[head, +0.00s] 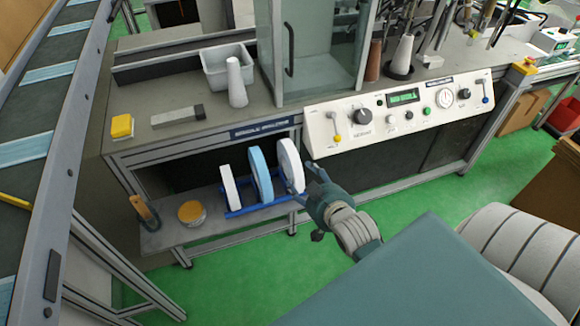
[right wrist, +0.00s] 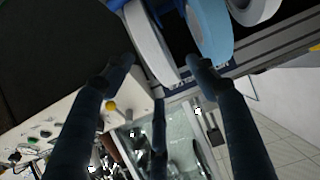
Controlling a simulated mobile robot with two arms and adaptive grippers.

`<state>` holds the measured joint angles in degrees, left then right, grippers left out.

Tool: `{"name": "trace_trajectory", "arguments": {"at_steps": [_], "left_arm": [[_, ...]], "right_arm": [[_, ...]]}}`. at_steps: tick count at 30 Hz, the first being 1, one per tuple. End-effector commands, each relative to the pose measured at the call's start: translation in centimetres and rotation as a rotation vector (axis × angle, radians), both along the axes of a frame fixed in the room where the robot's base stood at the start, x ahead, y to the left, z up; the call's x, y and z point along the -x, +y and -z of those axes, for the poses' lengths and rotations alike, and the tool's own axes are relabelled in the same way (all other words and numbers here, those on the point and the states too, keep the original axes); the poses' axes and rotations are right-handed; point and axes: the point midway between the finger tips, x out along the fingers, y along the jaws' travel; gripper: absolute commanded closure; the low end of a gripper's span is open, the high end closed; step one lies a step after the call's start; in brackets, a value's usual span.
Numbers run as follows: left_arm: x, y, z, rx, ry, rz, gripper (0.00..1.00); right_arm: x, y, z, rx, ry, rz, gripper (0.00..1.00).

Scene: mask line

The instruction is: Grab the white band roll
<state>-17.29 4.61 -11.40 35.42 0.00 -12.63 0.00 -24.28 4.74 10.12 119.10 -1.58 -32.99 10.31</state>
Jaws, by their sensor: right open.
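Three rolls stand upright in a blue rack (head: 236,212) on the low shelf. They are a smaller white roll (head: 229,187) at left, a blue roll (head: 261,174) in the middle and a larger white roll (head: 290,165) at right. My right gripper (head: 299,177) is open at the larger white roll's right side. In the right wrist view, this white roll's edge (right wrist: 150,42) lies between the spread fingers (right wrist: 160,62); I cannot tell whether they touch it. The blue roll (right wrist: 210,25) is just beyond the right-hand finger. My left gripper is not in view.
A yellow-topped round tub (head: 192,212) and a wooden-handled tool (head: 144,209) sit left of the rack. The worktop and control panel (head: 400,112) overhang the shelf closely. Green floor (head: 250,275) is clear in front.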

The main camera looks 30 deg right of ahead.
Motion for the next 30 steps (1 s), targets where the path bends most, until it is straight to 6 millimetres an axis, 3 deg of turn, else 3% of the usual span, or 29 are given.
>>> {"name": "trace_trajectory", "arguments": {"at_steps": [7,12,19,24,30], "left_arm": [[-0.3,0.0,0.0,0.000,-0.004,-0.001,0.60],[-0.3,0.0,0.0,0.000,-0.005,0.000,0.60],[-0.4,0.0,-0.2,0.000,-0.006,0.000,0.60],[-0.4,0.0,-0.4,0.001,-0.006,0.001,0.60],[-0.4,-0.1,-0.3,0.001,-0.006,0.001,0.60]], "right_arm": [[-3.1,-2.0,-0.3,0.004,-0.079,0.024,0.43],[-5.3,-2.5,0.7,0.003,-0.078,0.023,0.43],[-7.0,-2.8,1.2,0.003,-0.076,0.022,0.43],[-9.6,-3.1,1.9,0.003,-0.076,0.022,0.43],[-11.0,-3.5,2.7,0.003,-0.075,0.022,0.43]]}}
